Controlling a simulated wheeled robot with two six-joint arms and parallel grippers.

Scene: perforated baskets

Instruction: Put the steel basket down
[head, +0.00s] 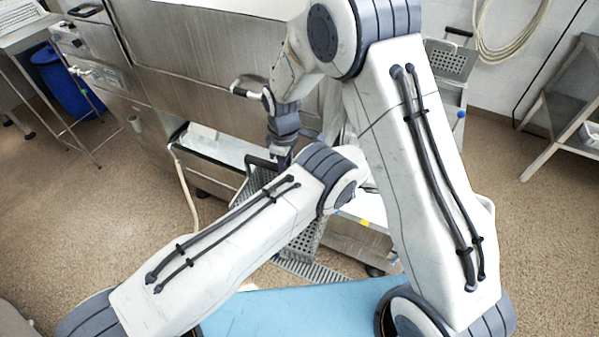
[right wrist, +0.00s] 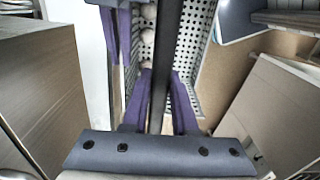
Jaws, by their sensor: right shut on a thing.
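The steel basket (head: 302,243) is a perforated metal basket, partly hidden behind my arms in the head view. In the right wrist view its perforated wall (right wrist: 194,35) shows on both sides of a dark handle bar (right wrist: 165,45). A few pale round items (right wrist: 149,35) show inside it. My right gripper (right wrist: 158,85) is shut on the dark handle, with a purple finger on each side. In the head view the right gripper (head: 281,158) points down above the basket. Whether the basket's bottom touches a surface is hidden.
A large steel machine (head: 225,60) stands behind. Another perforated basket (head: 450,60) with a dark handle is at the back right. A steel rack (head: 565,115) stands at the right, and a blue bin (head: 68,80) at the far left. Open floor shows left and right.

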